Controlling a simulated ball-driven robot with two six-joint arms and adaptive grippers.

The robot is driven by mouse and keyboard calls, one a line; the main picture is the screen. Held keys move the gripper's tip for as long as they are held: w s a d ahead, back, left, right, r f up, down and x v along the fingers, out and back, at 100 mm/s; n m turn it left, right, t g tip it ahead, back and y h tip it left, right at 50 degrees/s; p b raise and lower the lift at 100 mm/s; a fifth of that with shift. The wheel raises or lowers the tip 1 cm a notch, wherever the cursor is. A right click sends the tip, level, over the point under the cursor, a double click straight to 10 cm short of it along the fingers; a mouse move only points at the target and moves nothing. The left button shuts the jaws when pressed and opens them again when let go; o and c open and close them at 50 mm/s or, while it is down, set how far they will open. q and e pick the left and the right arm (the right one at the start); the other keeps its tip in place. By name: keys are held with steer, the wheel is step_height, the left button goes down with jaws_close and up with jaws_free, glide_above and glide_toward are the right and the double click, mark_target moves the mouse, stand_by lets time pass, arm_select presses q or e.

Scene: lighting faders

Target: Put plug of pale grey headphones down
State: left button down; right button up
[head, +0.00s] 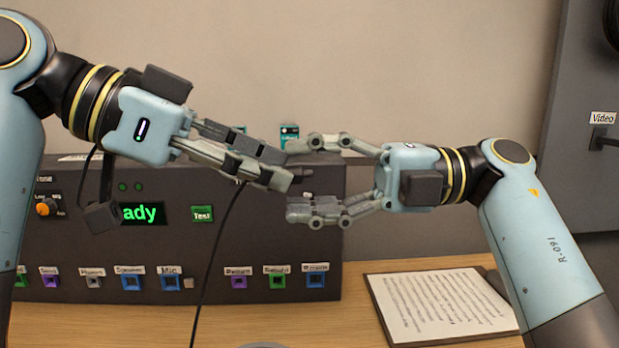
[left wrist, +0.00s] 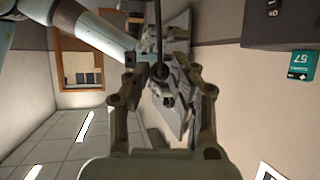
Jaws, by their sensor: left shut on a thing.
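My left gripper (head: 278,168) is shut on the plug, held in the air in front of the dark panel box. In the left wrist view the plug (left wrist: 160,72) is a small dark piece between the fingertips, with its dark cable (left wrist: 158,30) leading away. In the head view the cable (head: 222,225) hangs down from the left gripper toward the table. My right gripper (head: 288,178) is open, its fingers above and below the left fingertips; I cannot tell whether it touches the plug. The headphones themselves are not clearly visible; a pale grey edge (head: 262,345) shows at the bottom.
The dark panel box (head: 250,240) has a green display, a Test button (head: 202,213) and a row of labelled coloured sockets. A printed sheet on a clipboard (head: 440,305) lies on the wooden table at right. A dark cabinet (head: 585,170) stands far right.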

steer(key=w+d, duration=0.1)
steer(key=d, duration=1.1)
steer(key=shift+w, duration=0.25)
steer(key=shift+a, duration=0.1)
steer(key=c, duration=0.3)
steer(key=d+r+m+t+h, duration=0.15)
steer(key=d+m+h, duration=0.3)
steer(key=m, duration=1.45)
arm_select(q)
steer(key=w+d+f+m+g, duration=0.4)
steer(key=f+g, duration=0.1)
steer(key=shift+d+f+m+h, duration=0.15)
steer(key=shift+m+h, duration=0.15)
steer(key=shift+h, duration=0.1)
arm_select(e)
steer(key=shift+t, duration=0.25)
steer(key=x, duration=1.1)
steer(key=shift+w+a+f, duration=0.2)
